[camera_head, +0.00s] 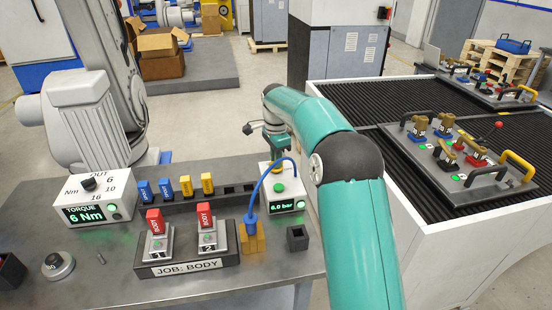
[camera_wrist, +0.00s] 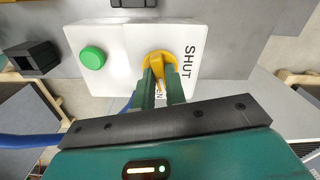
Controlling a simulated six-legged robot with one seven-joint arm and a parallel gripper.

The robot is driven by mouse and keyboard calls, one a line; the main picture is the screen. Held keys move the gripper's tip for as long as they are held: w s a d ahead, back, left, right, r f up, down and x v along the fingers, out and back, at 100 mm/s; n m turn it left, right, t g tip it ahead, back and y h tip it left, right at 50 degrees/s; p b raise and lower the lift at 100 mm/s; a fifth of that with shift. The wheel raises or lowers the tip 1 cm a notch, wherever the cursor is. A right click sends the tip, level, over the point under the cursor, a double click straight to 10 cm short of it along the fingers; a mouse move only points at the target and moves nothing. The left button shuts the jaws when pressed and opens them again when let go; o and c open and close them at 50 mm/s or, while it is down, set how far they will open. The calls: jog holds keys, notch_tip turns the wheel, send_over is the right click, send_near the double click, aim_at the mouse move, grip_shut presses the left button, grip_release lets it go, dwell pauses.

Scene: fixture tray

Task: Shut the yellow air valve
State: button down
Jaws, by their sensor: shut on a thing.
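The yellow air valve (camera_wrist: 158,58) is a round knob with a narrow handle on the white air unit (camera_wrist: 120,40). In the wrist view my gripper (camera_wrist: 161,78) comes from below, its two green fingers shut on the handle. The handle lies between the fingers, towards lettering that they partly hide, of which "EN" shows. The word SHUT is to the right of the knob. In the head view my gripper (camera_head: 279,160) is over the back of the air unit (camera_head: 284,206), which reads 6.0 bar. The valve is mostly hidden there.
A green button (camera_wrist: 92,57) is beside the valve. A blue hose (camera_head: 264,181) arches from the unit to a brass block (camera_head: 251,238). The job stand (camera_head: 187,258) with red-topped tools, a torque box (camera_head: 93,200) and a small dark holder (camera_head: 297,237) are nearby.

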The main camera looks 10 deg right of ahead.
jog(key=n, duration=0.3)
jog(key=shift+n, duration=0.3)
jog(key=n, duration=0.4)
jog(key=shift+r+n, duration=0.1)
jog(key=shift+n, duration=0.2)
jog(key=n, duration=0.7)
jog(key=c, duration=1.4)
grip_release()
jog(key=shift+c, duration=0.2)
